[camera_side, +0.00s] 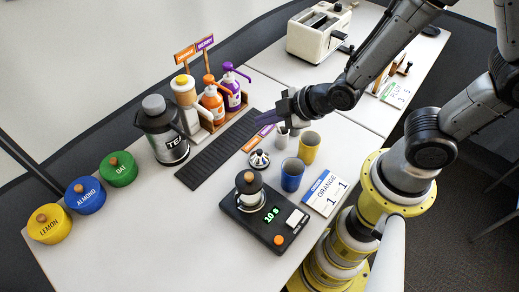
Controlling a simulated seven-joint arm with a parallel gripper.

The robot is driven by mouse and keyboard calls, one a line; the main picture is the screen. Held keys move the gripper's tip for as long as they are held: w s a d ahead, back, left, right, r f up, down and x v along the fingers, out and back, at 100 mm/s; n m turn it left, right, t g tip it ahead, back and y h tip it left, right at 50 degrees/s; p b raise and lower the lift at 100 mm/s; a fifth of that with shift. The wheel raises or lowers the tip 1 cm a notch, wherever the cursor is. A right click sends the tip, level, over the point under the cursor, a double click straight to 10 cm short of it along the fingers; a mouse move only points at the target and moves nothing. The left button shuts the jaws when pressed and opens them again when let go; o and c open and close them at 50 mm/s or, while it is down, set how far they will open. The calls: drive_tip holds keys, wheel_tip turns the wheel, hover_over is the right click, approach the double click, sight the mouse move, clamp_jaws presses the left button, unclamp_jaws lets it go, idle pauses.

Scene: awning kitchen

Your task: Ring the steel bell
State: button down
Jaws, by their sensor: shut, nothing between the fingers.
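The steel bell (259,159) is a small shiny dome with a dark knob on top. It stands upright on the white counter, between the dark slatted mat and the black scale. My gripper (268,117) is shut and empty. It is above and slightly right of the bell in the picture, apart from it, with its fingers pointing left. The exact height of the fingers over the counter is hard to tell.
A blue cup (292,174), a yellow cup (309,147) and a small white vessel (282,138) stand right of the bell. A black scale (266,216) carries a jar in front. A tea pot (162,130) and pump bottles (213,102) stand behind the dark mat (215,153).

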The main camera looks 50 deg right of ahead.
hover_over(264, 155)
drive_tip(key=shift+f, duration=4.1)
drive_tip(key=shift+f, duration=0.15)
drive_tip(key=shift+f, duration=0.25)
drive_tip(key=shift+f, duration=0.4)
drive_tip(key=shift+r, duration=0.85)
drive_tip(key=shift+r, duration=2.5)
